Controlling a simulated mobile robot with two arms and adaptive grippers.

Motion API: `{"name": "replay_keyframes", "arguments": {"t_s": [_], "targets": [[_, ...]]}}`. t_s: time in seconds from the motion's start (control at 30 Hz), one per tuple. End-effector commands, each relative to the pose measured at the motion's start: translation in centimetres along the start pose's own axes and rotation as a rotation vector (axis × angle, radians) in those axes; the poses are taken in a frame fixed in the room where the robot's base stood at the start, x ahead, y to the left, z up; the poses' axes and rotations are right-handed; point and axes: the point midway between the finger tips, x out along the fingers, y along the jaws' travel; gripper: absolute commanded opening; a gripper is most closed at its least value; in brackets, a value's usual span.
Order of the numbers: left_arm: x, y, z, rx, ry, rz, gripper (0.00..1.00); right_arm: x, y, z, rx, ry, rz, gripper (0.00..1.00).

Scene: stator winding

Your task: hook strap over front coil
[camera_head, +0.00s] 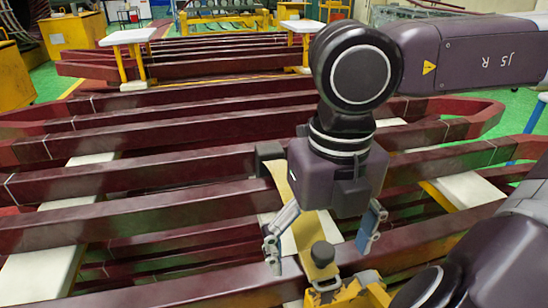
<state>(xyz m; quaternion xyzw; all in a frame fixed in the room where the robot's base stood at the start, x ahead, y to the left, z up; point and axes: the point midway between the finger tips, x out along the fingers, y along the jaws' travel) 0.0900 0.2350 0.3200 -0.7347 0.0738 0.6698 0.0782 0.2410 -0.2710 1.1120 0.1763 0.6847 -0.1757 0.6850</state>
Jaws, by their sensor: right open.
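Dark red coils lie in long parallel bars across the view; the nearest bar, which I take as the front coil (170,290), runs along the bottom. A tan-yellow strap (308,228) runs from beside a dark block (268,152) down towards a black knob (322,254) near the front bar. My right gripper (322,237) points down over the strap, open, with one finger on each side of it. I cannot tell whether the fingers touch the strap. My gripper's body hides part of the strap and the coils behind. My left gripper is not in view.
A yellow part with a metal buckle-like piece (325,287) sits below the knob. White supports (40,275) lie under the coils. A white-topped stand (128,36) and a yellow cabinet (75,35) stand behind. Gaps between the coil bars are narrow.

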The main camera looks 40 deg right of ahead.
Motion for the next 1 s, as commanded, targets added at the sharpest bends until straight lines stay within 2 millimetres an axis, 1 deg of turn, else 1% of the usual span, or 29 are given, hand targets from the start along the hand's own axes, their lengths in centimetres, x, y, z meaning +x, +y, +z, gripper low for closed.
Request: {"name": "replay_keyframes", "arguments": {"t_s": [0.47, 0.57, 1.0], "targets": [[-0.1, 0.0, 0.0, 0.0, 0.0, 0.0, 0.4, -0.1, 0.0, 0.0, 0.0, 0.0, 0.0, 0.87], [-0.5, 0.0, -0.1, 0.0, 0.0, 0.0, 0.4, -0.6, 0.0, 0.0, 0.0, -0.001, 0.0, 0.87], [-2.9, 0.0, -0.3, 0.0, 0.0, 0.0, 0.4, -4.2, 0.0, 0.0, 0.0, -0.001, 0.0, 0.87]]}}
